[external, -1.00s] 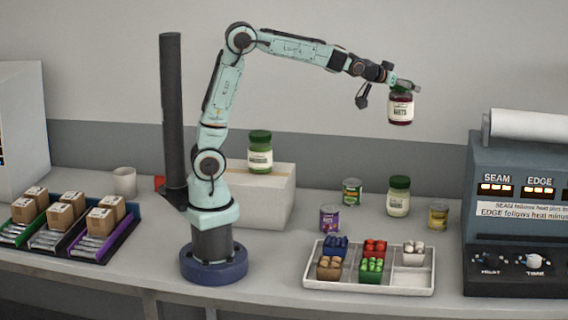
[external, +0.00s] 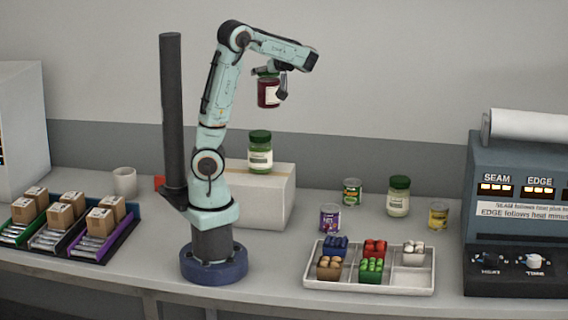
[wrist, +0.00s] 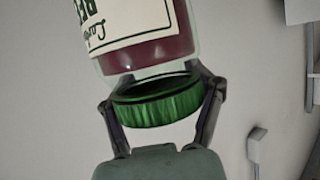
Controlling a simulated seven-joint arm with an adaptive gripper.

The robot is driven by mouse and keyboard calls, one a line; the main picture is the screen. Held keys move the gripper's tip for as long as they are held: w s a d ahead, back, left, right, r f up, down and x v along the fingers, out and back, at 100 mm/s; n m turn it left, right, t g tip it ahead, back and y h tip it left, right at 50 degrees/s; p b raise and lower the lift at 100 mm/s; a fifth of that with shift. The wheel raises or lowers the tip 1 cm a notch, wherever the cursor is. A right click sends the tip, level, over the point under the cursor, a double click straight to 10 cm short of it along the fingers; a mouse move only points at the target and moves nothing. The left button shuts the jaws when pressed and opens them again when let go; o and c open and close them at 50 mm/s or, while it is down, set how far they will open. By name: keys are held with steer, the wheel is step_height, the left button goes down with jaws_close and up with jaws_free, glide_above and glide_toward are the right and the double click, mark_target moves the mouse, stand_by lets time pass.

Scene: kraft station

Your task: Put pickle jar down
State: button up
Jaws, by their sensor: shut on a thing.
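My gripper (external: 268,74) is shut on the green lid of a jar with dark red contents (external: 268,94), held high in the air near the upper arm. In the wrist view, my gripper's fingers (wrist: 160,98) sit on both sides of the green lid (wrist: 155,106). The label is partly cut off and seems to begin "BE", so this does not look like pickles. A jar with green contents and a green lid (external: 260,154), perhaps the pickle jar, stands upright on a white box (external: 262,208), apart from my gripper.
A cream jar (external: 399,198) and several small cans (external: 352,192) stand right of centre. A divided tray (external: 410,283) holds coloured items in front. A sealing machine (external: 515,240) is at right, parcel bins (external: 65,235) at left. Bare counter lies between box and cans.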

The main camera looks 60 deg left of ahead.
steer(key=s+a+n+g, duration=0.1)
steer(key=s+g, duration=0.1)
steer(key=s, duration=0.1)
steer(key=s+a+n+g, duration=0.1)
steer(key=s+n+g, duration=0.1)
steer(key=s, duration=0.2)
steer(key=s+r+n+g+h, duration=0.1)
steer(key=s+n+g, duration=0.1)
steer(key=s, duration=0.1)
steer(key=shift+s+a+r, duration=0.1)
steer(key=shift+s+a, duration=0.15)
steer(key=shift+a, duration=0.15)
steer(key=shift+s+f+n, duration=0.25)
steer(key=shift+s+n, duration=0.05)
step_height(320, 180, down, 18)
steer(key=shift+w+f, duration=0.1)
steer(key=shift+f, duration=0.15)
steer(key=shift+f, duration=0.15)
steer(key=o, duration=1.1)
steer(key=shift+c, duration=0.2)
